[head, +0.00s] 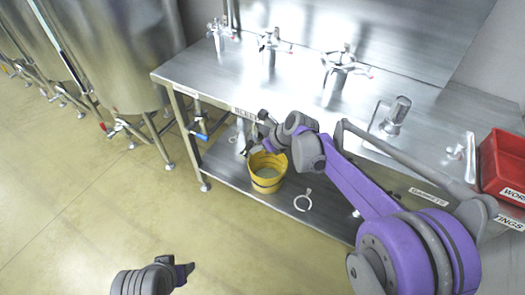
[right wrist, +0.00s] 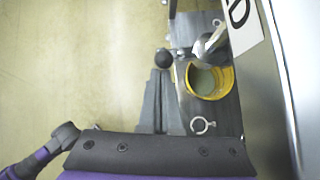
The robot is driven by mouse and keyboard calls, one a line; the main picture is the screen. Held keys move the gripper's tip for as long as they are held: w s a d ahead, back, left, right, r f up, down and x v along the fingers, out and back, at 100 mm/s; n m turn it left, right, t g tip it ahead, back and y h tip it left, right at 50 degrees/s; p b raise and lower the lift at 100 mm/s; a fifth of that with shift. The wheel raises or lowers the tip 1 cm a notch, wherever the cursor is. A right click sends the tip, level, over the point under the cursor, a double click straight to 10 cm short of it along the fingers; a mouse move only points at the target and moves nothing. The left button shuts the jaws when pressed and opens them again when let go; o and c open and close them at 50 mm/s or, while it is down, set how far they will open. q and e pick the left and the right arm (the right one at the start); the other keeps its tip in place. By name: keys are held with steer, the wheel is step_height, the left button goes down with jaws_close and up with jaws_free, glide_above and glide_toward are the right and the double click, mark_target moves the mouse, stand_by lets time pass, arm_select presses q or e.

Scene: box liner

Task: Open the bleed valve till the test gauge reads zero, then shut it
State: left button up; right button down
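My right gripper (head: 262,128) is at the front edge of the steel bench, above a yellow bucket (head: 267,172). In the right wrist view its two fingers (right wrist: 160,72) lie close together, with a black ball knob (right wrist: 163,58) right at their tips; I cannot tell whether they touch it. The knob appears to belong to a metal valve fitting (right wrist: 205,47) above the bucket (right wrist: 208,82), which holds greyish liquid. My left gripper (head: 188,270) is low at the bottom of the head view, away from the bench; its opening is unclear. No readable gauge dial shows.
The steel bench (head: 195,70) carries several metal fittings. A blue-handled valve (head: 201,136) hangs at its left end. A ring-shaped clamp (head: 303,200) lies on the lower shelf. A red bin (head: 503,165) stands at the right. Steel tanks (head: 110,50) stand left; the floor in front is clear.

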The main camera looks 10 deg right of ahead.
mark_target(249, 143)
steer(key=shift+w+a+r+p, duration=0.25)
steer(key=shift+w+a+r, duration=0.2)
steer(key=shift+a, duration=0.15)
steer(key=shift+w+a+r+p, duration=0.2)
steer(key=shift+w+a+r, duration=0.15)
steer(key=shift+a, duration=0.2)
